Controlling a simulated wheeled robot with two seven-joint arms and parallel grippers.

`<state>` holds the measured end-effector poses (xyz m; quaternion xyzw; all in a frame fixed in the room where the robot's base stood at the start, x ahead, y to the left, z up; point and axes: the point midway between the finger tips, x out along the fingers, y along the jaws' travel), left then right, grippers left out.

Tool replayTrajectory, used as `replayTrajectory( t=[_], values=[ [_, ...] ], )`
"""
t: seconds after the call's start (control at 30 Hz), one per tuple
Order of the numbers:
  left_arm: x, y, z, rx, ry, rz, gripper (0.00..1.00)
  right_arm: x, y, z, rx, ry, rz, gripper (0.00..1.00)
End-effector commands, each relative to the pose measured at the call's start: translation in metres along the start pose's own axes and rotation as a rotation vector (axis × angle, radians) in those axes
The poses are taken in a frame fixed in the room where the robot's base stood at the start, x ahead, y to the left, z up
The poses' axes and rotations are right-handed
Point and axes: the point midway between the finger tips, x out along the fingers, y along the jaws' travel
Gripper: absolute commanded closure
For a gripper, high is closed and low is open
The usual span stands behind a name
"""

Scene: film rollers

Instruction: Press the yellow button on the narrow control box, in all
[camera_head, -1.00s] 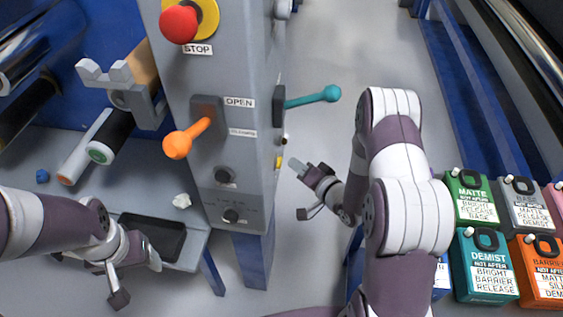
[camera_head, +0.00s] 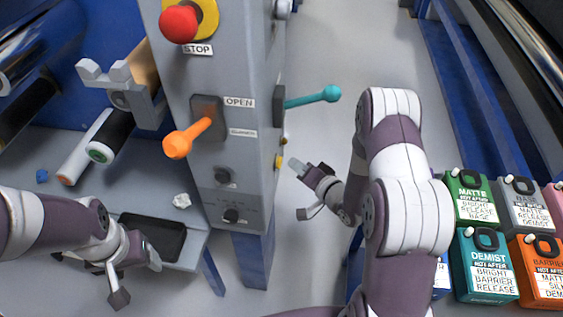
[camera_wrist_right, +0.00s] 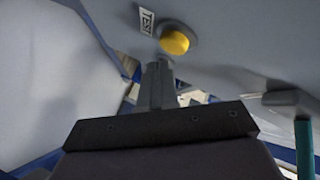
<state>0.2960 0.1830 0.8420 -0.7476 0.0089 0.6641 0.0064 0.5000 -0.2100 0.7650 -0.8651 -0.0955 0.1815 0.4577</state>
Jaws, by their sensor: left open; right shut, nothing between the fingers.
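The narrow control box (camera_head: 222,140) is a tall grey cabinet in the middle of the head view. The yellow button (camera_head: 279,161) sits on its right side face, low down. In the right wrist view the yellow button (camera_wrist_right: 174,42) is round and stands beside a TEST label. My right gripper (camera_head: 297,166) is shut and empty, its tip just right of the button with a small gap. In the right wrist view its closed fingers (camera_wrist_right: 157,84) point up toward the button, just below it. My left gripper (camera_head: 137,277) is open over the dark tray at lower left.
The box front carries a red STOP knob (camera_head: 179,24), an orange lever (camera_head: 188,138) and black knobs. A teal lever (camera_head: 314,97) juts from its right side above the button. Several labelled containers (camera_head: 484,265) stand at lower right. The grey floor between is clear.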

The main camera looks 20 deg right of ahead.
Motion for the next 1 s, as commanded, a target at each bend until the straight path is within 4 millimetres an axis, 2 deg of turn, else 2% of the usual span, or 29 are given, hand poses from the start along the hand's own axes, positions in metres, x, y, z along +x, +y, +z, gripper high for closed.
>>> replayTrajectory(
  t=[1.0],
  values=[
    [-0.0022, 0.0, -0.0003, 0.0, 0.0, 0.0, 0.31, 0.0069, -0.0053, 0.005, 0.0, 0.0, 0.0, 1.0]
  ],
)
